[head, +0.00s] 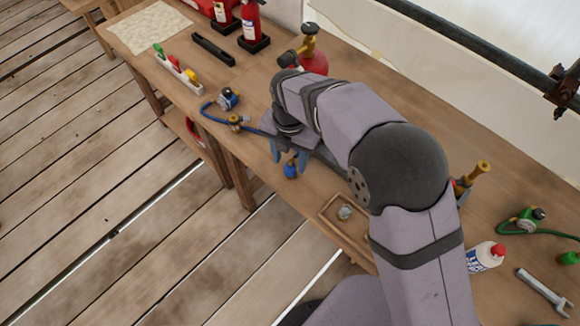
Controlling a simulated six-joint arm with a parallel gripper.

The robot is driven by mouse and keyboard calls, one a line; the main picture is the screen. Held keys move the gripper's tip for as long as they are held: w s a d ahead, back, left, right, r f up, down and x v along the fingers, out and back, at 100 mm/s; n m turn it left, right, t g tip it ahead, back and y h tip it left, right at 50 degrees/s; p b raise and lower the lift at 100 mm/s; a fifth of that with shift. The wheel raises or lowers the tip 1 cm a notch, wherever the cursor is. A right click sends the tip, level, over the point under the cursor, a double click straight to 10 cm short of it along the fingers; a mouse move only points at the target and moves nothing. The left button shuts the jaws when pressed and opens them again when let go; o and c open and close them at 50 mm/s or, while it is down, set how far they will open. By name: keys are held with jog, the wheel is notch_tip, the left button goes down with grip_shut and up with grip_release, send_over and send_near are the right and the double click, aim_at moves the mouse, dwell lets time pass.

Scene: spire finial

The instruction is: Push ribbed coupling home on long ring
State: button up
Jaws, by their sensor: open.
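My gripper (289,164) is open, with its two blue-grey fingers pointing down over the bench near its front edge. A small blue piece (291,170) shows between and just below the fingertips; I cannot tell whether it touches them. A brass fitting (236,122) lies on a blue hose to the left of my gripper, and a blue-and-brass fitting (228,98) stands behind it. A small silvery piece (345,212) sits in a shallow wooden tray to the right. I cannot tell for sure which pieces are the ribbed coupling and the long ring. My arm hides part of the bench.
The wooden bench (420,125) holds a red cylinder (313,61) behind my wrist, a rack of coloured pieces (180,72), a black bar (213,48) and fire extinguishers (253,25). At right are a brass nozzle (476,178), a bottle (485,257), a green-hose fitting (525,222) and a wrench (543,292).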

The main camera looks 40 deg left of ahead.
aim_at(290, 165)
jog(key=shift+f+p, duration=0.7)
jog(key=shift+f, duration=1.35)
jog(key=c, duration=1.1)
jog(key=shift+w+r, duration=0.1)
notch_tip(290, 165, up, 9)
jog(key=b, duration=0.2)
jog(key=shift+r+b, duration=0.2)
jog(key=shift+b, duration=0.15)
jog(key=shift+r, duration=0.25)
jog(key=shift+r, duration=0.1)
